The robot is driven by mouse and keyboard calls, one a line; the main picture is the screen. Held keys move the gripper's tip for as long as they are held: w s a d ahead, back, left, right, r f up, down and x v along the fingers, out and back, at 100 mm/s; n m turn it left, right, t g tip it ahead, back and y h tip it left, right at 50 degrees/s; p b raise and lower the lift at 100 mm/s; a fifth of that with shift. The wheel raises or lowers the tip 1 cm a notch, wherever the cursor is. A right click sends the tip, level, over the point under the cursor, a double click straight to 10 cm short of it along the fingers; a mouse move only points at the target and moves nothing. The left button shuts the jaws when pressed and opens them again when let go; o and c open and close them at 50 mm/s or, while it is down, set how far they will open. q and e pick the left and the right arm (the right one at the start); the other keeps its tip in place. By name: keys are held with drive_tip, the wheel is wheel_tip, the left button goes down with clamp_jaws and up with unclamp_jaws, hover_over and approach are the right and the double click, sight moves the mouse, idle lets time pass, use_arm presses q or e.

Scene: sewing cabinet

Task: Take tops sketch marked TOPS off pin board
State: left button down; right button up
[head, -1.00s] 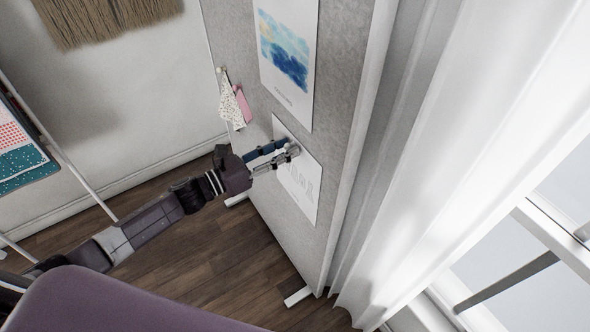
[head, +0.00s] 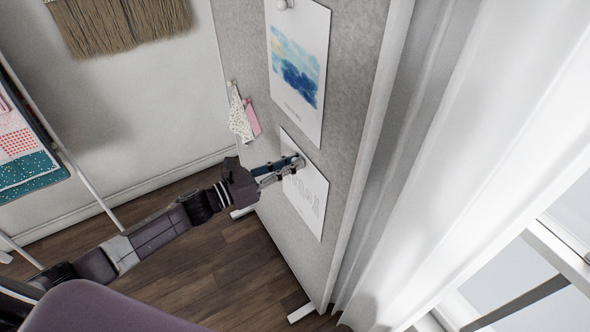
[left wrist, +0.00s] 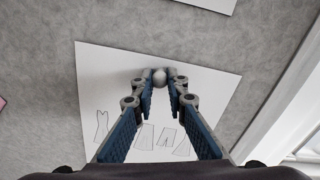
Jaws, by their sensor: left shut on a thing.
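A white sheet with garment outlines (head: 303,196) hangs on the grey pin board (head: 352,95), below a blue watercolour print. I cannot read a TOPS mark on it. In the left wrist view the sheet (left wrist: 105,82) shows several outlines, one of them a dress, and hangs tilted. My left gripper (head: 298,161) is at the upper part of the sheet. The fingers hide part of the sheet. My right gripper is not in view.
The watercolour print (head: 297,75) hangs just above the sheet. Fabric swatches (head: 240,115) hang at the board's left side. A white curtain (head: 460,150) and a window are close on the right. A rack with cloths (head: 22,150) stands at left.

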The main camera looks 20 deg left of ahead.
use_arm(q)
drive_tip(key=r, duration=0.2)
drive_tip(key=r+b, duration=0.1)
drive_tip(key=r, duration=0.3)
drive_tip(key=shift+s+a+r+b, duration=0.25)
drive_tip(key=shift+r+b, duration=0.05)
drive_tip(key=shift+r, duration=0.05)
drive_tip(key=b+v, duration=0.3)
drive_tip(key=v, duration=1.6)
drive_tip(key=shift+a+r, duration=0.1)
